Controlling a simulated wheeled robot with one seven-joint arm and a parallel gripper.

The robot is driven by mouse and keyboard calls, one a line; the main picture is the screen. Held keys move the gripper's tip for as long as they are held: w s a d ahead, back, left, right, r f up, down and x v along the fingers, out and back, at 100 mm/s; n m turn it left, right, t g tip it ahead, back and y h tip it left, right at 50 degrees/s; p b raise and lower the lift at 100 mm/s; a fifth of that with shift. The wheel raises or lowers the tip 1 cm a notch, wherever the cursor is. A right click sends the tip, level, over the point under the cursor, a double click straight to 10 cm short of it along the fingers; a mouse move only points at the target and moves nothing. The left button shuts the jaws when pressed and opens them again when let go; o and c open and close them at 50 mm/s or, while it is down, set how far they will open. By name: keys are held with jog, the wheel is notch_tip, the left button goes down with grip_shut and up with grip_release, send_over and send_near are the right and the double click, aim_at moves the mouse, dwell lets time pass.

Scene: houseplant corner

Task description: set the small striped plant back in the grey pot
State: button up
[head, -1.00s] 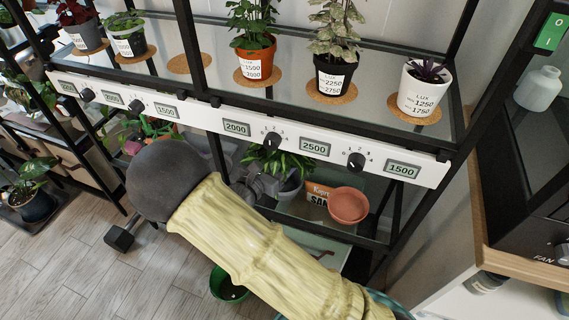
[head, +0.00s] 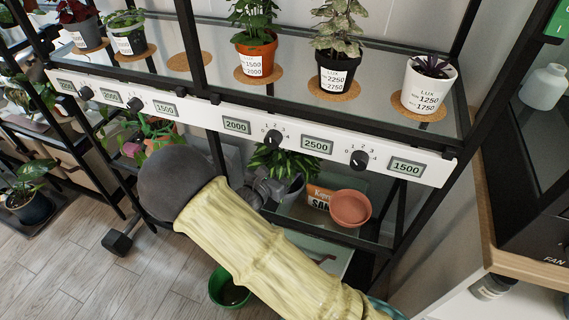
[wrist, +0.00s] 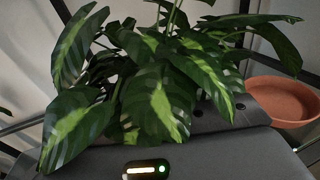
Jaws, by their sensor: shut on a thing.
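The small striped plant (head: 281,160), with long dark leaves banded in light green, is under the white control panel in the head view. Its leaves fill the middle of the wrist view (wrist: 150,95). The grey pot (head: 292,188) shows just below the leaves; they hang over its rim and hide its mouth. I cannot tell whether the plant's base is inside it. My gripper (head: 268,188) is at the left of the pot, under the foliage. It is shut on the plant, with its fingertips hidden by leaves.
A terracotta bowl (head: 350,208) and a bag of sand (head: 320,196) are just right of the grey pot. The white panel (head: 345,150) and black frame are close above. Labelled pots line the upper shelf. A green pot (head: 226,290) stands below my arm.

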jog(key=shift+f, duration=0.6)
jog(key=o, duration=1.1)
jog(key=shift+r, duration=0.1)
jog(key=shift+r, duration=0.2)
jog(key=p+v, duration=0.1)
jog(key=v, duration=0.3)
jog(key=p+v, duration=0.1)
jog(key=v, duration=0.7)
jog(key=shift+r+p, duration=0.35)
jog(key=shift+p, duration=0.05)
